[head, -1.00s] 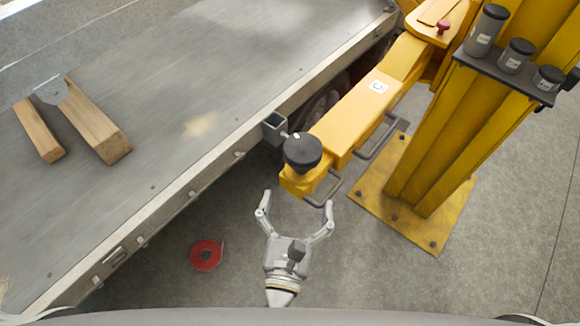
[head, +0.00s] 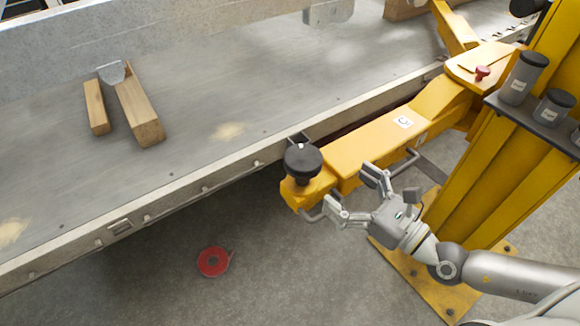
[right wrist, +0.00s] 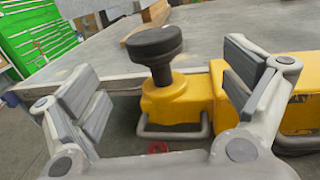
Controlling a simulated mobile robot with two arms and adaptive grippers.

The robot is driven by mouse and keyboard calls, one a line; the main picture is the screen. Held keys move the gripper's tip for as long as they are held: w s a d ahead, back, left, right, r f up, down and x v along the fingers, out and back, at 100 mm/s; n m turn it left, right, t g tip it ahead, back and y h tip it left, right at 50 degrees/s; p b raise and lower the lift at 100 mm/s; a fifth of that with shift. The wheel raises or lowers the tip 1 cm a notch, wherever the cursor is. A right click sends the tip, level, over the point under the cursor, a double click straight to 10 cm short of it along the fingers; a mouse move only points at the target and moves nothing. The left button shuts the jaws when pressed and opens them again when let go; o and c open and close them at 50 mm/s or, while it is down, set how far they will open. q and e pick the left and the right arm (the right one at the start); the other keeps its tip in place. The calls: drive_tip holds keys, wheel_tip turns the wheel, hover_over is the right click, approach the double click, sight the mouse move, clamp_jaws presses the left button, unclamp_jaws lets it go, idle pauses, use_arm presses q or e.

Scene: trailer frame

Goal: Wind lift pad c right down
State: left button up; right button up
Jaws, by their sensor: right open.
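The lift pad (head: 303,161) is a round black pad at the end of a yellow lift arm (head: 372,146) that carries a white label. In the right wrist view the black pad (right wrist: 153,43) stands upright on a short stem above the yellow arm end (right wrist: 170,98). My right gripper (head: 353,192) is open and empty, beside the arm's front side, just right of and below the pad. In the right wrist view its fingers (right wrist: 167,88) stand wide apart with the pad between them in the picture, farther off. My left gripper is not in view.
The grey trailer bed (head: 215,110) lies behind the pad, with its side rail close. Wooden blocks (head: 137,112) lie on it. A yellow lift post (head: 480,180) stands at right. A red round item (head: 213,262) lies on the open floor.

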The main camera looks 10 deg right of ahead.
sight(319, 168)
drive_tip(key=shift+w+a+r+n+g+y, duration=0.3)
drive_tip(key=shift+w+a+r, duration=0.05)
drive_tip(key=shift+w+a, duration=0.2)
drive_tip(key=p+x, duration=0.4)
drive_tip(key=x, duration=0.4)
drive_tip(key=shift+w+a, duration=0.15)
drive_tip(key=shift+a, duration=0.05)
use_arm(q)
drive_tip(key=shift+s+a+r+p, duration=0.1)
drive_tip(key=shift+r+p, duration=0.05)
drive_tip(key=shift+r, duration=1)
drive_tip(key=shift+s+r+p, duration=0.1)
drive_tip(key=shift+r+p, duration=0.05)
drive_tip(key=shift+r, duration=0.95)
use_arm(e)
drive_tip(key=shift+w+a+f, duration=0.15)
drive_tip(key=shift+w+a, duration=0.2)
drive_tip(key=shift+w, duration=0.15)
